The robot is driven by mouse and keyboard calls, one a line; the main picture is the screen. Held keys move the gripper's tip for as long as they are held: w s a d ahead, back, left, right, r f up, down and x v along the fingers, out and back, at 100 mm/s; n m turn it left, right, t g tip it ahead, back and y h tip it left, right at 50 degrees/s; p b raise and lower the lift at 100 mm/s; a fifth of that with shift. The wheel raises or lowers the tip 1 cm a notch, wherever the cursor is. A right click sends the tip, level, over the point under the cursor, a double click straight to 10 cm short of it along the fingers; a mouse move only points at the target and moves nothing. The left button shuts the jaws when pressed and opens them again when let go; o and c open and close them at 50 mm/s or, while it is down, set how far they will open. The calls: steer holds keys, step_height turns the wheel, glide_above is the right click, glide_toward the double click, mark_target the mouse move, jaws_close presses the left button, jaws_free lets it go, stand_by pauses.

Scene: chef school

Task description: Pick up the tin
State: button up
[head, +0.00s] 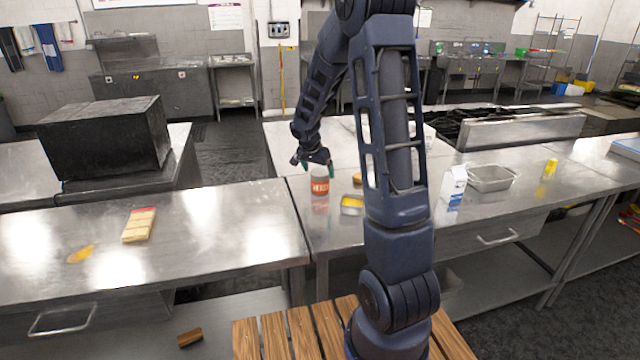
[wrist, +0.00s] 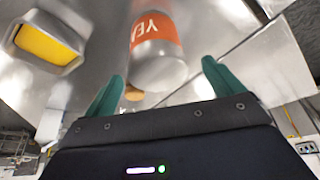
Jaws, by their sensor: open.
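The tin (head: 320,186) is a silver can with an orange label, standing upright on the steel counter just below my gripper (head: 318,168). In the wrist view, the tin (wrist: 157,45) shows its orange label with the letters "YEA" and lies ahead, between the two green fingers. My gripper (wrist: 163,72) is open, with the fingers spread on either side of the tin's line. I cannot tell whether either finger touches it.
A container with yellow contents (head: 352,204) stands close right of the tin; it also shows in the wrist view (wrist: 46,44). Farther right are a white carton (head: 454,186), a metal pan (head: 490,179) and a yellow item (head: 550,168).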

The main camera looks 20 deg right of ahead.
steer(key=x, duration=0.4)
steer(key=shift+d+f, duration=0.15)
steer(key=shift+c, duration=0.4)
steer(key=c, duration=1.2)
